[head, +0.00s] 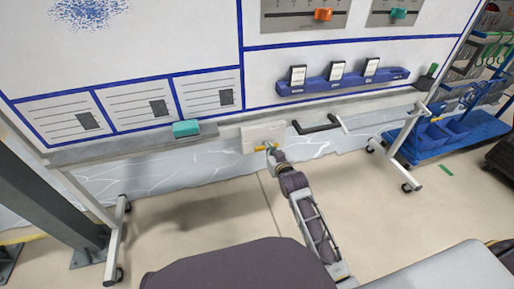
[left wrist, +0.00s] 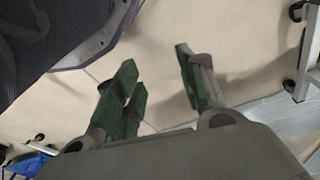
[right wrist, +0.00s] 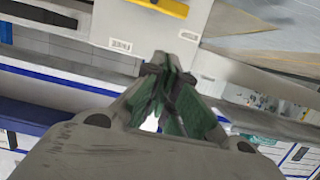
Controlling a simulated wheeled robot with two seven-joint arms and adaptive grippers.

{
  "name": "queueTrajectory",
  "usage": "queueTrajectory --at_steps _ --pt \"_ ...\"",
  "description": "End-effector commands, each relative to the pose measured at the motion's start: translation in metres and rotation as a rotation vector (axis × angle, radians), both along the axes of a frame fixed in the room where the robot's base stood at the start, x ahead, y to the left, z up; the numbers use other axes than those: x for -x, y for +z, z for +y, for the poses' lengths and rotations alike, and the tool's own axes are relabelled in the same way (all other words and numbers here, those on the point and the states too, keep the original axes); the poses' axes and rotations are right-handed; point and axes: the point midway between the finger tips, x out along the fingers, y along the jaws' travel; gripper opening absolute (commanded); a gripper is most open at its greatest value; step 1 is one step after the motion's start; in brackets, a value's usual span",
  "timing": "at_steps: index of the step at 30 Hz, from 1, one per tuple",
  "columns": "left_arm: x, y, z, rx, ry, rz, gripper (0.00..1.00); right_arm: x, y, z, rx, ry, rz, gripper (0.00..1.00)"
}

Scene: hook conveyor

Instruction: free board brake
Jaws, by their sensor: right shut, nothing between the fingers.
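The whiteboard (head: 150,40) stands on a wheeled frame. A pale box (head: 262,132) sits at its lower rail, with a yellow bar (head: 262,148) at the bottom. My right gripper (head: 271,150) is at the right end of this bar in the head view. In the right wrist view the yellow bar (right wrist: 165,6) lies past the fingertips, on the pale box (right wrist: 118,30). My right gripper (right wrist: 168,68) is shut and empty; I cannot tell whether it touches the bar. My left gripper (left wrist: 155,85) is open and empty above the floor, outside the head view.
A teal eraser (head: 186,128) lies on the board's ledge (head: 130,145). A black handle (head: 318,126) sticks out right of the box. A blue cart (head: 455,135) stands at the right, and a dark post (head: 45,205) at the left. The floor before the board is clear.

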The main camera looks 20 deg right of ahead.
Motion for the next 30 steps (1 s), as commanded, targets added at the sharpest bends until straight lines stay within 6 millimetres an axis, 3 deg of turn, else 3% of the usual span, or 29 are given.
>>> queueTrajectory --at_steps 5,19,30 --pt "0.000 0.004 -0.001 0.002 0.000 0.001 0.40 -0.001 0.008 -0.001 -0.002 -0.002 -0.015 0.00" --pt "0.000 0.004 -0.001 0.002 0.000 -0.002 0.40 -0.003 0.007 -0.001 -0.002 -0.002 -0.014 0.00" --pt "-0.003 0.008 -0.002 0.007 -0.001 -0.013 0.40 -0.026 0.002 0.000 -0.002 -0.002 -0.015 0.00"
